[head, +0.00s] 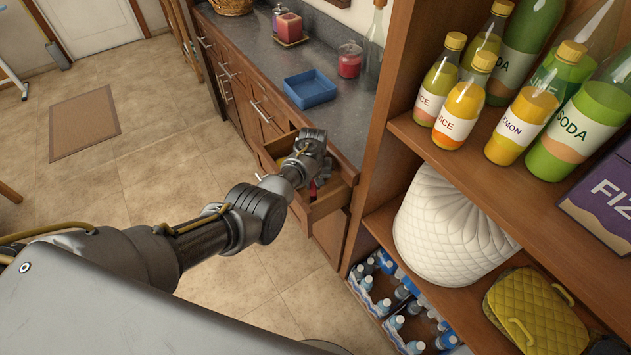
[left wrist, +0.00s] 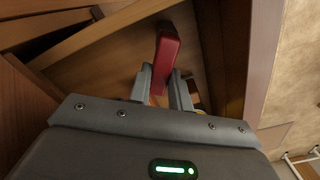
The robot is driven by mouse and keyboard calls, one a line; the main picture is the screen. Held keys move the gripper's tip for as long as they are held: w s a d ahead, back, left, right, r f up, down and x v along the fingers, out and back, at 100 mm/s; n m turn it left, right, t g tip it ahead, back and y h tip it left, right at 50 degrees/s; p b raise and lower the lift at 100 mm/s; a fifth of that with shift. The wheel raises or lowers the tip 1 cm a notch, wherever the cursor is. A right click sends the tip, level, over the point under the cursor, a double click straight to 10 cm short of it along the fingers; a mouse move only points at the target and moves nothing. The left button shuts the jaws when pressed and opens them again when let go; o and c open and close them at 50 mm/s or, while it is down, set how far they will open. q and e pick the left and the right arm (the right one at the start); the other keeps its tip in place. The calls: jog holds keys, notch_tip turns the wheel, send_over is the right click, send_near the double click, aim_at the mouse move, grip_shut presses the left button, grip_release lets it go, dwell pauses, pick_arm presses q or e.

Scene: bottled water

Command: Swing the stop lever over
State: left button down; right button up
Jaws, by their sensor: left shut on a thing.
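The stop lever, a red bar-shaped handle (left wrist: 167,52), stands up between the two grey fingers of my left gripper (left wrist: 162,84) in the left wrist view. The gripper is shut on its lower part, and the lever's upper end sticks out past the fingertips. In the head view my left gripper (head: 319,178) reaches down into an open wooden drawer (head: 326,207), and a little red of the lever (head: 312,190) shows beside it. The lever's base is hidden. My right gripper is in neither view.
The drawer's wooden walls are close around the gripper. Above is a dark counter (head: 260,55) with a blue tray (head: 309,88) and a red jar (head: 350,60). A tall shelf (head: 405,130) with several bottles stands close on the right.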

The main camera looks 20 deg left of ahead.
aim_at(312, 184)
pick_arm(q)
jog(key=shift+a+n, duration=0.15)
jog(key=shift+n, duration=0.35)
jog(key=c, duration=1.6)
grip_release()
jog(key=shift+o, duration=0.2)
notch_tip(312, 184, up, 11)
jog(key=p, duration=0.1)
jog(key=shift+f, duration=0.15)
jog(key=shift+s+f, duration=0.1)
